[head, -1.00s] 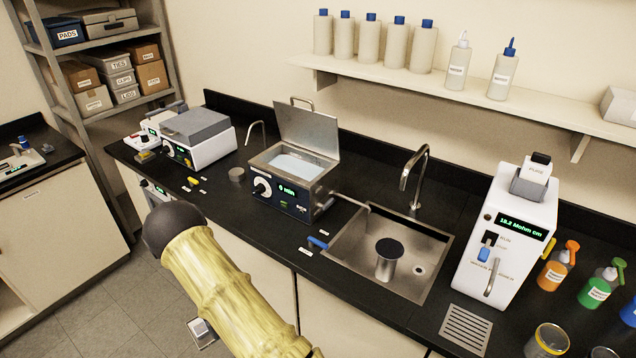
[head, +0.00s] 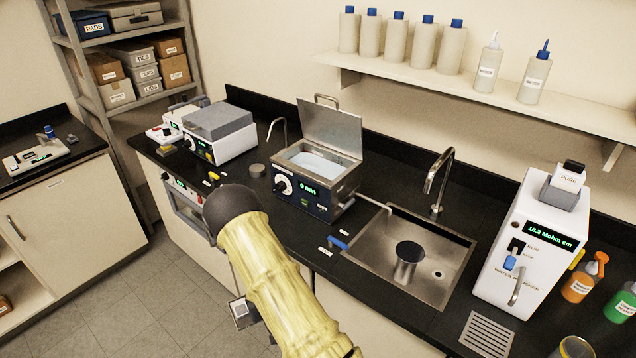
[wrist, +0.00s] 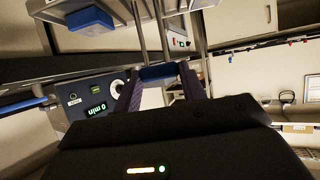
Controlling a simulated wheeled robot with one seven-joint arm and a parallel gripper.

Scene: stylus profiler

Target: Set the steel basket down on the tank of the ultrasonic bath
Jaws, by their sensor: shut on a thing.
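My gripper (wrist: 160,78) shows in the wrist view with its two dark fingers closed on the blue grip (wrist: 158,72) of the steel basket. Thin steel rods (wrist: 166,28) run up from this grip. The basket's body is not clearly visible. The bath's front panel (wrist: 97,108), reading 0 min, shows left of my gripper in the wrist view.
A sink (head: 385,270) with a tap (head: 440,180) lies right of the bath. A blue-handled lever (head: 338,243) sits at the counter front. A white device with a grey lid (head: 218,122) stands to the left. The water purifier (head: 530,245) stands at the right.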

